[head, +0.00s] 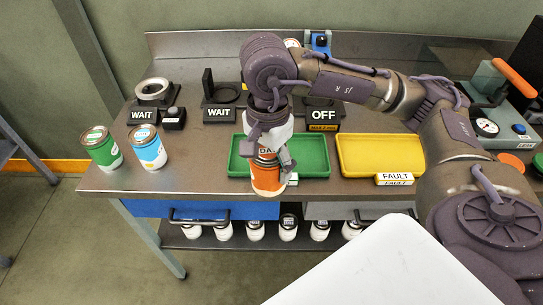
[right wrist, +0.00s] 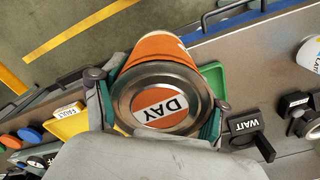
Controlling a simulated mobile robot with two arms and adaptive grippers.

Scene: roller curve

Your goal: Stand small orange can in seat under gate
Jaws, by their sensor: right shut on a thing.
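The orange can (head: 266,181) is upright in my right gripper (head: 270,157), in front of the green tray near the bench's front edge. Black seats stand along the back: a left one with a metal ring (head: 153,91), a middle one (head: 224,94) with a small upright post, both with WAIT signs, and one behind an OFF sign (head: 322,103), mostly hidden by my right arm. I cannot tell which has the gate. My left gripper is out of view.
A green can (head: 102,149) and a blue-and-white can (head: 148,148) stand at the bench's left. A green tray (head: 318,155) and a yellow tray (head: 365,153) with a FAULT sign lie behind and right. A device with an orange lever (head: 512,78) stands far right.

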